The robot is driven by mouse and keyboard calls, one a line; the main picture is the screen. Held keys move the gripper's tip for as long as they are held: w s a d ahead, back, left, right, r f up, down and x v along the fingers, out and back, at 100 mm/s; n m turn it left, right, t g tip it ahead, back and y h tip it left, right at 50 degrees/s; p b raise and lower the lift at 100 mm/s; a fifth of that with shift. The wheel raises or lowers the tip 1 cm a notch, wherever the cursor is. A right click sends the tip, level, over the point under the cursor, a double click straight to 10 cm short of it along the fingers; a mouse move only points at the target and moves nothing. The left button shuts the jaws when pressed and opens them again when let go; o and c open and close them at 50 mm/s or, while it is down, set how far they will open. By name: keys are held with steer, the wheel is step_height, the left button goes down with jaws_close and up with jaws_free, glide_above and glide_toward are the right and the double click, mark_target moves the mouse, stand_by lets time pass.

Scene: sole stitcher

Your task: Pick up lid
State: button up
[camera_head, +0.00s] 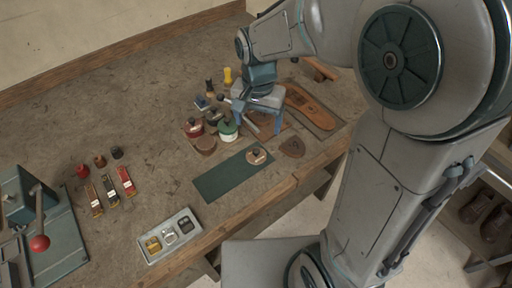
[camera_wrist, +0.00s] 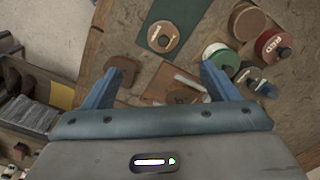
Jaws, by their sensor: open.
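A round tan lid with a dark knob (camera_head: 257,155) lies on the dark green mat (camera_head: 215,183), near the mat's right end. It also shows in the wrist view (camera_wrist: 163,36), beyond my fingertips and near the top edge. My gripper (camera_head: 259,118) is open and empty, above the bench, farther back than the lid. In the wrist view its two blue fingers (camera_wrist: 167,70) are spread wide, with brown pieces and a pale stick-like tool (camera_wrist: 190,82) below them. Nothing is between the fingers at their height, as far as I can tell.
Tins with green (camera_head: 228,130), red (camera_head: 194,127) and dark (camera_head: 212,117) tops stand close left of my gripper, beside a brown disc (camera_head: 205,145). A brown leather piece (camera_head: 292,147) lies right of the mat. A buckle tray (camera_head: 170,235) is at the front edge.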

glide_above(256, 151)
steer(key=f, duration=0.8)
steer(key=shift+s+d+f, duration=0.15)
steer(key=shift+s+f, duration=0.15)
steer(key=shift+w+f+p, duration=0.15)
steer(key=shift+f+p, duration=0.15)
steer(key=shift+f, duration=1)
steer(key=shift+w+f+p, duration=0.15)
steer(key=shift+f+p, duration=0.15)
steer(key=shift+f, duration=1)
steer(key=c, duration=1.1)
